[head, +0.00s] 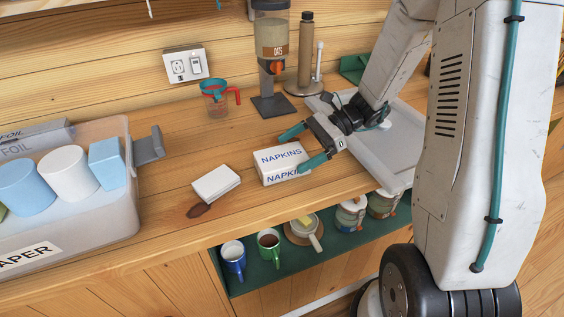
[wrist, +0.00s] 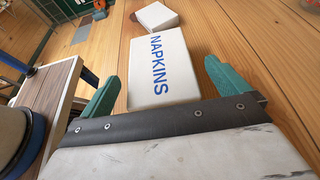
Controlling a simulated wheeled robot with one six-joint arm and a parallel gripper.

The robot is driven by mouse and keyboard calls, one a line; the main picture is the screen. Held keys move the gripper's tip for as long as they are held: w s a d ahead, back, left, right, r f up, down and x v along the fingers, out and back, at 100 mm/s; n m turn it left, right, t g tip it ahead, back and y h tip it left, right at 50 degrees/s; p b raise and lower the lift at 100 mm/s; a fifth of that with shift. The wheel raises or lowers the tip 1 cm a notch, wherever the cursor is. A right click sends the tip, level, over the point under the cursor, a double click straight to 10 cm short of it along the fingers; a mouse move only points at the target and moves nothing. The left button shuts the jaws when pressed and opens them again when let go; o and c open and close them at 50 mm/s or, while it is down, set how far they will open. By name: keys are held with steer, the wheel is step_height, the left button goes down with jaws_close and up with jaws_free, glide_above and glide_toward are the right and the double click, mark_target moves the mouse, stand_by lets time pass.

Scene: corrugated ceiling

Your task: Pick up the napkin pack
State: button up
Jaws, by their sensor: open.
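The napkin pack (head: 281,162) is a white block with blue "NAPKINS" lettering, lying on the wooden counter. My gripper (head: 303,146) is open, its green fingers at the pack's right end, one toward the back side and one toward the front side. In the wrist view the pack (wrist: 160,70) lies ahead, between the lines of the two spread fingers of my gripper (wrist: 160,85). I cannot tell whether either finger touches it.
A smaller white block (head: 215,183) with a dark brown wooden piece (head: 199,211) lies left of the pack. A measuring cup (head: 214,98) and dispenser (head: 271,50) stand behind. A grey tray (head: 398,150) is at right. Mugs (head: 268,246) sit on the shelf below.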

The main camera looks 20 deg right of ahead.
mark_target(288, 154)
steer(key=x, duration=0.3)
steer(key=shift+a+f, duration=0.15)
steer(key=shift+a, duration=0.15)
steer(key=c, duration=1.1)
steer(key=shift+o, duration=0.2)
